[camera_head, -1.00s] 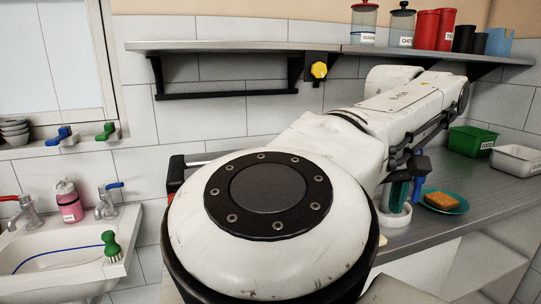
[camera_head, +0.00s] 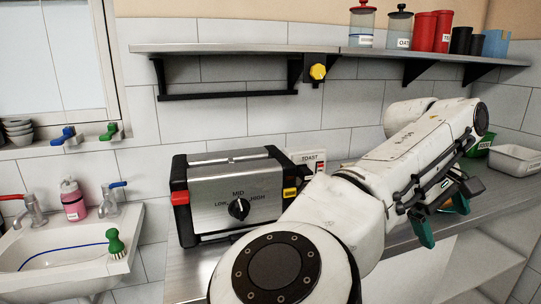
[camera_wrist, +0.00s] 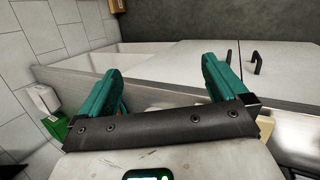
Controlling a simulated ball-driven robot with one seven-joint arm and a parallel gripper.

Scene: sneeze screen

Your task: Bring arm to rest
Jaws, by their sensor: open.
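My arm stretches from the bottom middle of the head view toward the right, above the metal counter (camera_head: 475,215). My gripper (camera_head: 443,220) hangs at its far end with two teal fingers, near the counter's front edge. In the wrist view my gripper (camera_wrist: 160,75) shows its teal fingers spread wide apart, with nothing held between them. Part of the counter surface and what stands on it is hidden behind my arm and gripper.
A toaster (camera_head: 215,185) stands left of my arm, close to it. A white tub (camera_head: 515,160) and a green tub (camera_head: 484,142) stand at the far right. A shelf (camera_head: 250,49) with canisters runs above. A sink (camera_head: 60,250) is at left.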

